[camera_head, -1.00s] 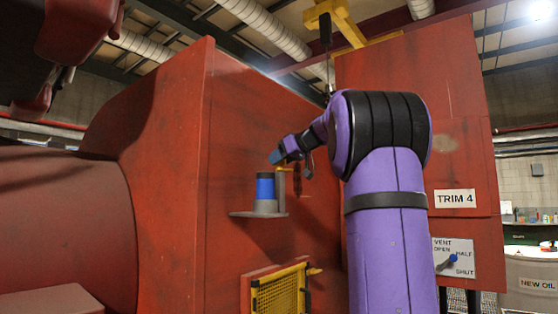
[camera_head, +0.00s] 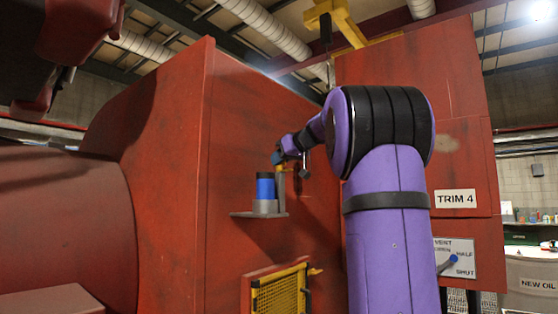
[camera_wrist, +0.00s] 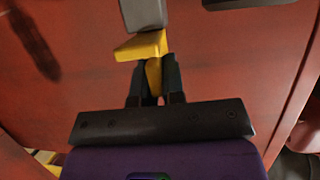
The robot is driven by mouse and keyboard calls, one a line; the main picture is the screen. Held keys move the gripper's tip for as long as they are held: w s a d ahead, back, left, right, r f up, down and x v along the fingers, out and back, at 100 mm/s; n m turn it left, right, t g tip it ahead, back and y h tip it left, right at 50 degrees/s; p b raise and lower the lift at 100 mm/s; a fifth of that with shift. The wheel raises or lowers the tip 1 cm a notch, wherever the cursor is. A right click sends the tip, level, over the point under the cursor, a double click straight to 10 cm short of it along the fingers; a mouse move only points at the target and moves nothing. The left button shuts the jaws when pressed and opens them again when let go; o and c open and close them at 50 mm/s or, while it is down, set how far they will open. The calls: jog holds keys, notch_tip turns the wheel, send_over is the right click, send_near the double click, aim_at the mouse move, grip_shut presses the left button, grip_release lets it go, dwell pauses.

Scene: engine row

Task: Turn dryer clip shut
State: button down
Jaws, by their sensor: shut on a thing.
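The dryer (camera_head: 265,187) is a small dark canister with a blue band, upright on a grey bracket (camera_head: 245,214) on the red wall. The yellow dryer clip (camera_head: 280,169) is just right of the dryer's top, at the head of a grey post (camera_head: 281,190). In the wrist view the clip (camera_wrist: 141,46) has a broad bar against a grey block (camera_wrist: 144,14) and a narrow part between my fingers. My gripper (camera_wrist: 155,78) is shut on that narrow part. In the head view my gripper (camera_head: 278,160) is small and partly covers the clip.
A yellow-framed mesh panel (camera_head: 278,290) is on the wall below the bracket. My arm hides part of the wall.

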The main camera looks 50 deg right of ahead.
jog(key=m+h, duration=0.3)
jog(key=m+g+h, duration=0.1)
jog(key=h, duration=0.1)
jog(key=shift+f, duration=0.25)
jog(key=shift+m+g+h, duration=1.6)
jog(key=shift+m+h, duration=0.6)
jog(key=shift+m, duration=0.2)
jog(key=m+g+h, duration=0.3)
jog(key=m+g, duration=0.1)
jog(key=shift+w, duration=0.1)
jog(key=shift+m+g+h, duration=0.5)
jog(key=shift+m+g, duration=1.6)
jog(key=shift+f, duration=0.1)
jog(key=c, duration=1.2)
grip_release()
jog(key=shift+r, duration=0.2)
jog(key=v, duration=1)
jog(key=shift+a+r, duration=0.1)
jog(key=shift+a, duration=0.3)
